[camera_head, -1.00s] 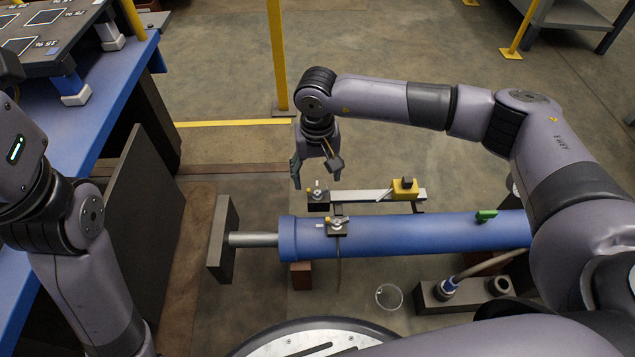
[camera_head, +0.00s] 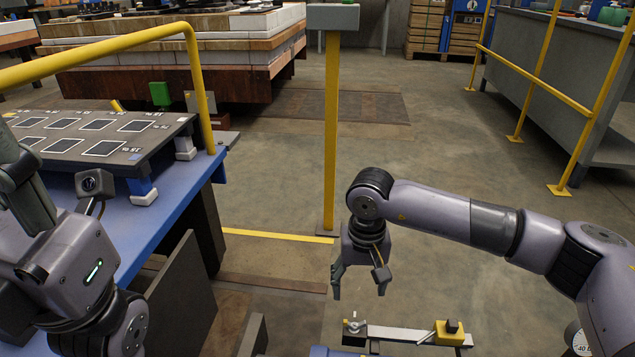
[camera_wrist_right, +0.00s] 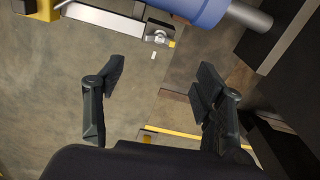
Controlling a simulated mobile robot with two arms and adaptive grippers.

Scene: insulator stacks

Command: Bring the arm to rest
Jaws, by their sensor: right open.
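My right arm comes in from the right in the head view. Its gripper (camera_head: 359,288) points down above the floor, just behind the clamp bar (camera_head: 400,333). The fingers are apart with nothing between them. The right wrist view also shows both dark fingers (camera_wrist_right: 155,100) spread wide over bare floor. My left arm is folded at the left edge of the head view. Its gripper (camera_head: 22,190) is partly cut off by the frame, and its opening cannot be made out.
A blue workbench (camera_head: 165,205) with a dark marked board (camera_head: 105,140) stands at left. A yellow post (camera_head: 331,130) stands behind my right gripper. A blue cylinder (camera_wrist_right: 195,8) lies near the bar. Yellow rails (camera_head: 540,90) stand at right. Open floor lies between.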

